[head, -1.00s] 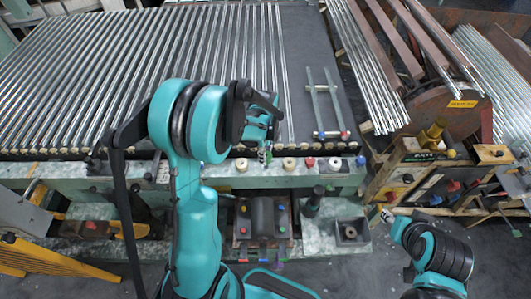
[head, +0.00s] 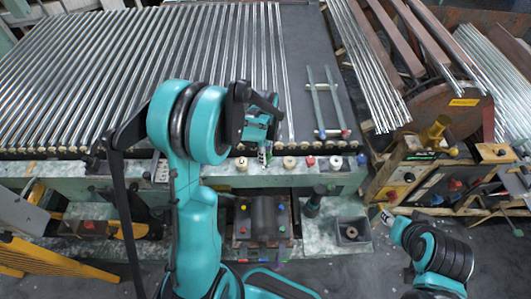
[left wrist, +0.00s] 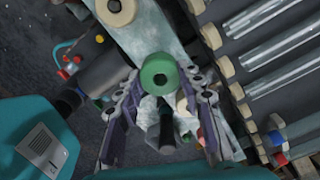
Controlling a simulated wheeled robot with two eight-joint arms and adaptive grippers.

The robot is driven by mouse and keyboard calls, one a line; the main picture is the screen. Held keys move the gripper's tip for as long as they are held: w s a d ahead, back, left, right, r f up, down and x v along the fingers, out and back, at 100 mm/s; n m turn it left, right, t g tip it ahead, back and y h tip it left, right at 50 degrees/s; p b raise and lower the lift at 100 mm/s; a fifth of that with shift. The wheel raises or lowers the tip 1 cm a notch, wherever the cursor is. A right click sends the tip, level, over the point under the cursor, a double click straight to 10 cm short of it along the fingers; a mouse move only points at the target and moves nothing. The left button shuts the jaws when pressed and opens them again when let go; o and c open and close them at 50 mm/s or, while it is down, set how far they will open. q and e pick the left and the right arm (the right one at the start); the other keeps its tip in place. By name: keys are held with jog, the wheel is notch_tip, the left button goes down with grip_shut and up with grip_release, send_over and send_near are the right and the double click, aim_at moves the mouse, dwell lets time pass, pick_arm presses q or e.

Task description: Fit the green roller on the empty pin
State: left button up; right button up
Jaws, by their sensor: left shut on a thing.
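My left gripper (head: 264,150) is over the front ledge of the tube bed, in the gap between two pale wooden rollers, one to its left (head: 241,164) and one to its right (head: 289,162). In the left wrist view the green roller (left wrist: 158,74), a short ring with a dark centre hole, sits between the fingertips, which are shut on it. I cannot make out the empty pin; the gripper and roller cover that part of the ledge. My right gripper (head: 386,217) is at lower right, small and away from the ledge; its jaws are unclear.
A red roller (head: 310,161) and another pale roller (head: 336,162) stand further right on the ledge. Glass tubes (head: 150,70) fill the bed behind. A dark cylinder on a box with coloured knobs (head: 243,229) and a dark post (head: 313,207) stand in front of the ledge.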

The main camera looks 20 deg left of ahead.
pick_arm(q)
jog(key=shift+f+b, duration=1.6)
jog(key=shift+f, duration=0.25)
jog(key=o, duration=1.2)
notch_tip(320, 180, up, 12)
jog(key=shift+r, duration=0.1)
